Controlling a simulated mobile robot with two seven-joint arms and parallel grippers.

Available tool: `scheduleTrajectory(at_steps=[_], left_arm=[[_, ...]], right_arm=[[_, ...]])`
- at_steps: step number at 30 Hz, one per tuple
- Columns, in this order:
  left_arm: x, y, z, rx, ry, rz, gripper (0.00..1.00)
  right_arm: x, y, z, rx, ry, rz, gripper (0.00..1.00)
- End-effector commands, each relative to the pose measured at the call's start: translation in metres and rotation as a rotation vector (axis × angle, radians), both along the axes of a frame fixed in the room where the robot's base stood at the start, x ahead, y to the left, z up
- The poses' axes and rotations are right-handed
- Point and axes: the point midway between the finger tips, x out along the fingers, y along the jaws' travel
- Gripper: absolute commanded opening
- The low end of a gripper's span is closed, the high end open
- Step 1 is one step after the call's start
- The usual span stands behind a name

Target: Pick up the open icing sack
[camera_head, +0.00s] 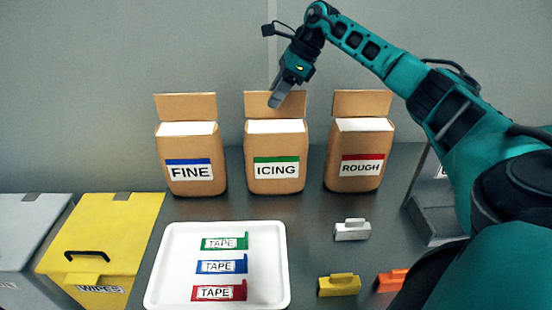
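The icing sack (275,152) is a brown paper sack with a green-striped ICING label. It stands upright on the dark table between two similar sacks, with its top flap raised at the back and white showing at the top. My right gripper (275,103) reaches in from the right above the sack, pointing down. Its grey fingers overlap the raised flap in the picture. I cannot tell whether they touch the flap or whether they are open or shut. My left gripper is not in view.
The FINE sack (190,150) stands left and the ROUGH sack (358,150) right, both with flaps raised. In front, a white tray (160,285) holds three tape pieces. Grey (352,230), yellow (338,285) and orange (391,279) clips lie to the right. A yellow WIPES box (110,235) is at left.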

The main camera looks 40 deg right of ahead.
Motion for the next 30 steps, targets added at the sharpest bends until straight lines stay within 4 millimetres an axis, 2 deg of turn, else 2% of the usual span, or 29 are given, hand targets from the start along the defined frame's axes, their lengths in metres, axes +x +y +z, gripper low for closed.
scheduleTrajectory(at_steps=[3, 6, 24, 30], left_arm=[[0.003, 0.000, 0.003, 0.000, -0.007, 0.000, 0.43], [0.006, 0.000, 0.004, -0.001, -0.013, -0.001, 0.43], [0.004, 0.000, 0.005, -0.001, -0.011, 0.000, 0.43], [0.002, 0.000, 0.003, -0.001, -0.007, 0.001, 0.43]], right_arm=[[0.005, 0.007, -0.015, 0.002, 0.002, 0.001, 0.36], [0.007, 0.009, -0.021, 0.002, 0.000, 0.000, 0.36], [0.007, 0.009, -0.025, 0.000, 0.000, -0.001, 0.36], [0.007, 0.009, -0.025, 0.000, 0.000, -0.001, 0.19]])
